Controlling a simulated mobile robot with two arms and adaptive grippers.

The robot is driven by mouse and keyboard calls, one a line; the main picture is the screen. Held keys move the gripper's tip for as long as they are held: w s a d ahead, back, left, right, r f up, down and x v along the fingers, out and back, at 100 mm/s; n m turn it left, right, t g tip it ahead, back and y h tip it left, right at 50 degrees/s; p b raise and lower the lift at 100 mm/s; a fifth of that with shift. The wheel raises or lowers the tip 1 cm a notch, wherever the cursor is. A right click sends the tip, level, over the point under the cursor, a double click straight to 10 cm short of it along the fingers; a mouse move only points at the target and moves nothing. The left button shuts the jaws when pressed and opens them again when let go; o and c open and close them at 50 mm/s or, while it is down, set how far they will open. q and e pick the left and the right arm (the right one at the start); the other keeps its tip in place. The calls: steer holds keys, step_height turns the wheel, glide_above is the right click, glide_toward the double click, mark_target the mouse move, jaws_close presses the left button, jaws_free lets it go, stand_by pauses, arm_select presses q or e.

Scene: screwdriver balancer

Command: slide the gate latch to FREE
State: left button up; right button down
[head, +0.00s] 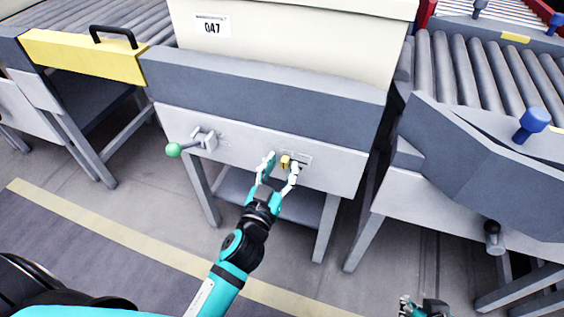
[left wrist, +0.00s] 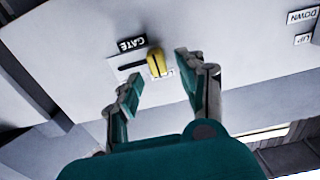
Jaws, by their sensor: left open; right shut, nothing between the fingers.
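The gate latch is a small yellow knob (head: 285,162) on a slotted plate on the front panel of the middle station. In the left wrist view the yellow knob (left wrist: 157,63) sits at the right end of a dark slot (left wrist: 131,66), near an upside-down GATE label (left wrist: 131,44). The plate's end lettering is too small to read. My left gripper (head: 281,163) is open, with one finger on each side of the knob; contact cannot be told. Its fingers also show in the left wrist view (left wrist: 157,75). My right gripper (head: 425,306) is shut, partly cut off at the bottom edge.
A green-ended lever (head: 174,150) sticks out left of the latch. A cream box marked 047 (head: 290,35) stands above the panel. A yellow gate bar with a black handle (head: 80,55) is at upper left. A roller conveyor (head: 480,70) is on the right.

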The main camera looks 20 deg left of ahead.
arm_select(q)
steer(key=shift+w, duration=0.5)
jaws_close()
